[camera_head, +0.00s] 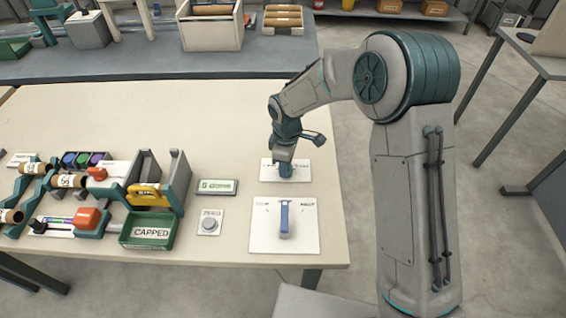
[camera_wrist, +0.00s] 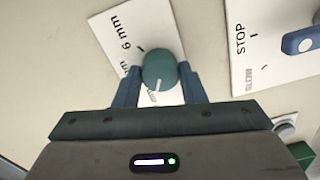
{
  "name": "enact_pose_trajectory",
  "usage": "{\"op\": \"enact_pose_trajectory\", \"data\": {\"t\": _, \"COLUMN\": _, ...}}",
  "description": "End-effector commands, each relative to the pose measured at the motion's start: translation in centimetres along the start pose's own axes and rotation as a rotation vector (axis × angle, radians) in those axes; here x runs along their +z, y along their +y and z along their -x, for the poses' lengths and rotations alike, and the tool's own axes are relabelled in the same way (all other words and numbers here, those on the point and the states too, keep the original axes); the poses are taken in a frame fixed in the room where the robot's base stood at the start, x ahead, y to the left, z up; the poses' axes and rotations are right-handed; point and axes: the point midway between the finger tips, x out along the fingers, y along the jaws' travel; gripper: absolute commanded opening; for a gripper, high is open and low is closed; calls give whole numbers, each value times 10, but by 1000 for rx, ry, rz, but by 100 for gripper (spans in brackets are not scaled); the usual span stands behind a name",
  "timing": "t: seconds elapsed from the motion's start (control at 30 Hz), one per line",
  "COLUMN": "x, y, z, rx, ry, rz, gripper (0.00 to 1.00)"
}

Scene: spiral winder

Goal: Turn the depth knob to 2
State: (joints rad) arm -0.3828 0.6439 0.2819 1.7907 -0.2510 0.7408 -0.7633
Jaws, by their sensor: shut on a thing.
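The depth knob (camera_wrist: 159,69) is round and dark green, on a white plate (camera_wrist: 115,32) whose readable label is "6 mm"; a second "mm" label is partly cut off. A white mark on the knob points toward the bottom of the wrist view, toward my gripper's body. My gripper (camera_wrist: 158,78) has one blue finger on each side of the knob and is shut on it. In the head view my gripper (camera_head: 285,168) reaches down over the white plate (camera_head: 303,165) near the table's right edge, hiding most of the knob. I cannot make out a "2" label.
A white plate with a blue lever (camera_head: 284,220) lies just in front; the wrist view shows its "STOP" label. The table behind the gripper is clear.

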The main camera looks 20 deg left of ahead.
Motion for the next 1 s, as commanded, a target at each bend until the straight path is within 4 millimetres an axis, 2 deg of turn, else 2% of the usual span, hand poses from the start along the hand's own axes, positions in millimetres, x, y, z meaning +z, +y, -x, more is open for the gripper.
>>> {"op": "enact_pose_trajectory", "data": {"t": 0.13, "x": -3, "y": -4, "z": 0, "rx": -6, "ry": 2, "rz": 8, "gripper": 14}}
{"op": "enact_pose_trajectory", "data": {"t": 0.17, "x": -3, "y": -4, "z": 0, "rx": -6, "ry": 2, "rz": 8, "gripper": 40}}
{"op": "enact_pose_trajectory", "data": {"t": 0.23, "x": -3, "y": -4, "z": 0, "rx": -6, "ry": 1, "rz": 6, "gripper": 59}}
{"op": "enact_pose_trajectory", "data": {"t": 0.53, "x": 1, "y": 0, "z": 1, "rx": -2, "ry": 1, "rz": -3, "gripper": 59}}
{"op": "enact_pose_trajectory", "data": {"t": 0.67, "x": 1, "y": 1, "z": 11, "rx": -1, "ry": 1, "rz": -5, "gripper": 59}}
{"op": "enact_pose_trajectory", "data": {"t": 0.77, "x": 1, "y": 0, "z": 28, "rx": 1, "ry": 2, "rz": -5, "gripper": 59}}
{"op": "enact_pose_trajectory", "data": {"t": 1.0, "x": 1, "y": -1, "z": 84, "rx": 2, "ry": 3, "rz": -3, "gripper": 59}}
